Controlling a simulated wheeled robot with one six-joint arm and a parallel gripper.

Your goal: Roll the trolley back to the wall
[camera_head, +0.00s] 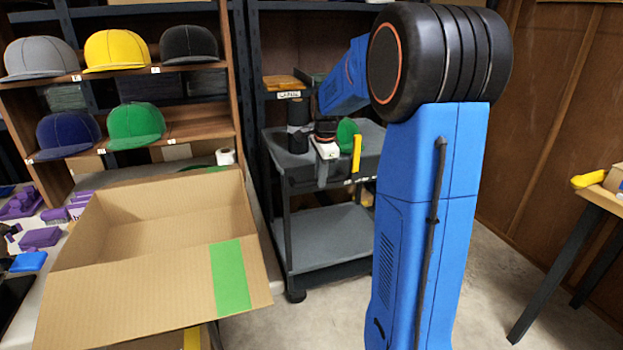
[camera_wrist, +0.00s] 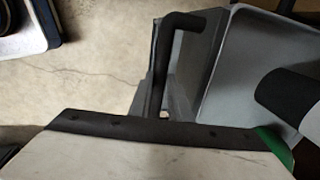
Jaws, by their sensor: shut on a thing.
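The trolley (camera_head: 325,222) is a grey two-shelf cart with dark posts and a caster on the floor, standing in front of the dark shelving. My gripper (camera_head: 322,178) is at the near edge of its top tray, shut on the trolley's handle; the grip itself is mostly hidden. In the wrist view, the dark bent handle (camera_wrist: 178,50) runs down to my gripper's dark edge, beside the grey tray (camera_wrist: 232,65). A black cylinder (camera_head: 298,122) stands on the tray and also shows in the wrist view (camera_wrist: 290,95). A green thing (camera_head: 346,130) lies behind my gripper.
An open cardboard box (camera_head: 150,285) with green tape is close on the trolley's left. Shelves with caps (camera_head: 135,125) stand behind it. A wooden wall (camera_head: 545,100) and a table (camera_head: 600,195) are on the right. Bare concrete floor (camera_head: 500,265) lies between trolley and table.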

